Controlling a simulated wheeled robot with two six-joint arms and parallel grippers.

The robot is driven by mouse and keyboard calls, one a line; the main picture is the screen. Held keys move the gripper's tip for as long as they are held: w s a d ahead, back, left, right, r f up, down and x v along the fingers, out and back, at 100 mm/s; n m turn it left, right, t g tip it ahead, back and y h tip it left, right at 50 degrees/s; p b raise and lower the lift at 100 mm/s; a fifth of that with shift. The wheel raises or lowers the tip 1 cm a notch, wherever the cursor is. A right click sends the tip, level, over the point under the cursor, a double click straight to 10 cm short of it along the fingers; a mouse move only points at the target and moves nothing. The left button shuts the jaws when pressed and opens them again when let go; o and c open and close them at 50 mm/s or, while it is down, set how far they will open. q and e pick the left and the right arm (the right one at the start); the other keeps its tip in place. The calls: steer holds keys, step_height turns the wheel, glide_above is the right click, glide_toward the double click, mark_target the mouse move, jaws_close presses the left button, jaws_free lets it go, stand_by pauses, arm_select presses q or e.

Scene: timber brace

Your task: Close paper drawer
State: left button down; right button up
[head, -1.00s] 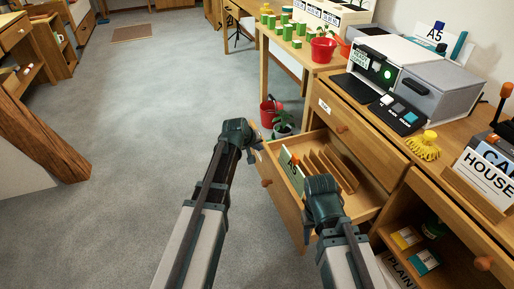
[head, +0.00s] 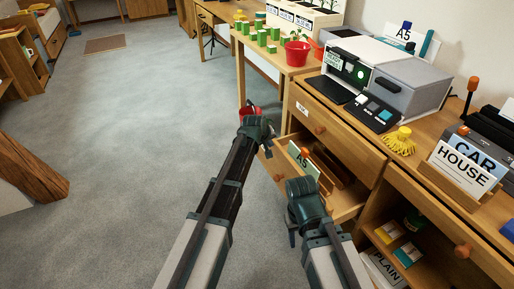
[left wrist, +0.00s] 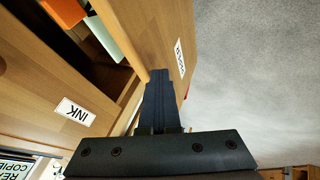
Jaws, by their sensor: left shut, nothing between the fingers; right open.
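The paper drawer (head: 276,163) stands partly open from the wooden cabinet in the head view. My left gripper (head: 266,150) is shut and empty at the far end of the drawer front. In the left wrist view its fingers (left wrist: 160,105) lie close against the wooden front, beside the PAPER label (left wrist: 180,58); I cannot tell whether they touch. My right gripper (head: 293,236) is open in front of the near end of the drawer, hiding part of it.
A closed drawer (head: 335,135) is above the paper drawer, and a grey and white printer (head: 385,80) stands on top. An open shelf (head: 400,235) with small boxes is to the right.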

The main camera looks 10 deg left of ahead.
arm_select(q)
steer(key=w+d, duration=0.7)
steer(key=d, duration=0.4)
steer(key=shift+w, duration=0.15)
steer(key=shift+a, duration=0.1)
